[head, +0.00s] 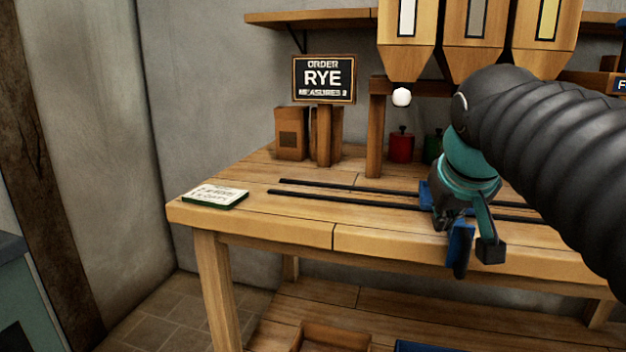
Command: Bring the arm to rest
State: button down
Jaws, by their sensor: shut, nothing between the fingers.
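My black, ribbed arm reaches in from the right in the head view and bends down over the front of the wooden workbench (290,222). My gripper (470,256), teal and dark grey, hangs at its end by the bench's front edge, pointing down. It is shut and holds nothing. The gripper hides part of the bench top and of the dark rails (340,197) behind it. A blue piece shows beside the gripper; I cannot tell what it belongs to.
A sign reading "ORDER RYE MEASURES 2" (324,78) stands at the back. Wooden hoppers (406,60) hang above. Red (401,147) and green (432,148) canisters stand behind. A card (215,196) lies at the left. Below is a shelf (330,296). Floor is clear at left.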

jog(key=s+a+f, duration=0.2)
jog(key=s+f, duration=0.5)
jog(key=f, duration=0.3)
jog(key=s+a+f+g+y, duration=0.1)
jog(key=s+f, duration=0.5)
jog(key=f, duration=0.5)
jog(key=shift+s+a+m+g+y, duration=0.3)
jog(key=shift+s+a, duration=0.05)
